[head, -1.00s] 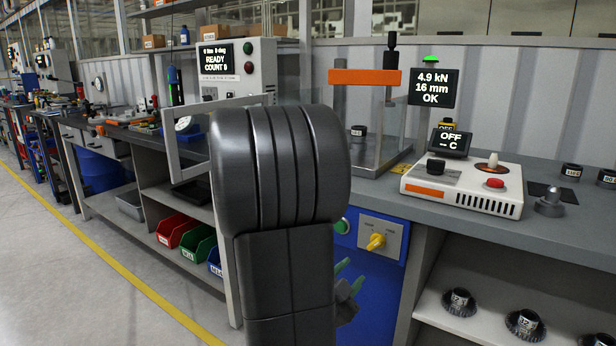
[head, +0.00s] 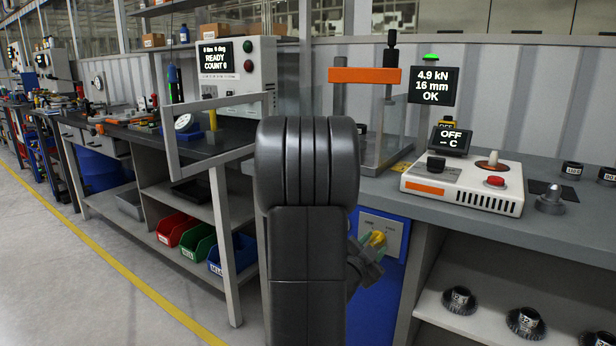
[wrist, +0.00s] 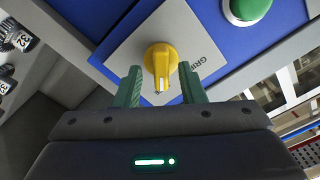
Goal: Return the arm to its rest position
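My arm (head: 307,220) stands upright in the middle of the head view and hides part of the bench behind it. My gripper (head: 368,243) is partly hidden behind it, at the grey switch plate on the blue panel. In the wrist view my gripper (wrist: 160,75) has its two green fingers apart, one on each side of a yellow rotary knob (wrist: 160,60). Gaps show between knob and fingers, and nothing is held.
A green button (wrist: 246,8) is beside the switch plate (wrist: 205,35). The bench top (head: 450,222) is above, with a white control box (head: 462,187). A grey frame (head: 228,250) and coloured bins (head: 198,240) are to the left. Open floor (head: 70,290) lies further left.

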